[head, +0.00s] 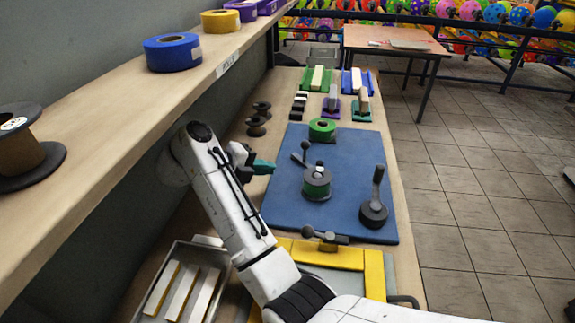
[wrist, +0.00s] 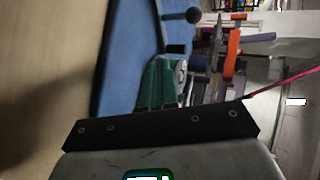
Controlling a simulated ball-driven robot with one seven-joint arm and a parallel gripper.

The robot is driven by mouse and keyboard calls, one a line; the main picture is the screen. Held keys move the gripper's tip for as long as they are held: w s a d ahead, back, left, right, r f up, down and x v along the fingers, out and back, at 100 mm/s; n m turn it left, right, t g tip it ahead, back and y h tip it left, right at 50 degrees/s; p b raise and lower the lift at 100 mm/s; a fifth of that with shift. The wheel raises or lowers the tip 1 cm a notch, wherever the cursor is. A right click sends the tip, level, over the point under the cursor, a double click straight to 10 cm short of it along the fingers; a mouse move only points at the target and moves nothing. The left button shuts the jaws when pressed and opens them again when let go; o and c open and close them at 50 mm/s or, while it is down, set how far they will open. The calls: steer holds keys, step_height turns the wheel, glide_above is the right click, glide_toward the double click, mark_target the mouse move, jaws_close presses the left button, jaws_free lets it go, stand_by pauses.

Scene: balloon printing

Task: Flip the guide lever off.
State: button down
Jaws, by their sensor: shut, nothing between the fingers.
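My gripper (head: 263,167), with green fingers, is shut and empty at the left edge of the blue mat (head: 345,213). Its green fingers also show in the wrist view (wrist: 160,82). A dark lever with a ball end (head: 300,152) stands on the mat behind a green-wound spool (head: 316,184), to the right of my gripper and apart from it. A ball-ended lever (wrist: 188,16) shows beyond the fingers in the wrist view. A second lever (head: 376,190) with a round dark base stands at the mat's right. I cannot tell which is the guide lever.
A yellow frame (head: 375,275) with a dark ball-ended handle (head: 325,237) lies in front of the mat. A metal tray (head: 180,290) of bars is at the front left. A green tape roll (head: 322,129) sits at the mat's back. A shelf (head: 130,90) overhangs the left side.

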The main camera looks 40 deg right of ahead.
steer(key=shift+w+a+f, duration=0.15)
steer(key=shift+a, duration=0.4)
steer(key=shift+w+a+f, duration=0.1)
steer(key=shift+w+a, duration=0.05)
steer(key=shift+a, duration=0.35)
steer(key=p, duration=0.1)
glide_toward(298, 175)
steer(key=x, duration=0.4)
steer(key=shift+s+d, duration=0.1)
steer(key=shift+d, duration=0.2)
steer(key=d, duration=0.3)
steer(key=shift+s+d+p, duration=0.15)
steer(key=shift+d+p, duration=0.05)
steer(key=shift+p, duration=0.1)
steer(key=shift+d+f, duration=0.15)
steer(key=shift+d, duration=0.4)
steer(key=shift+s, duration=0.1)
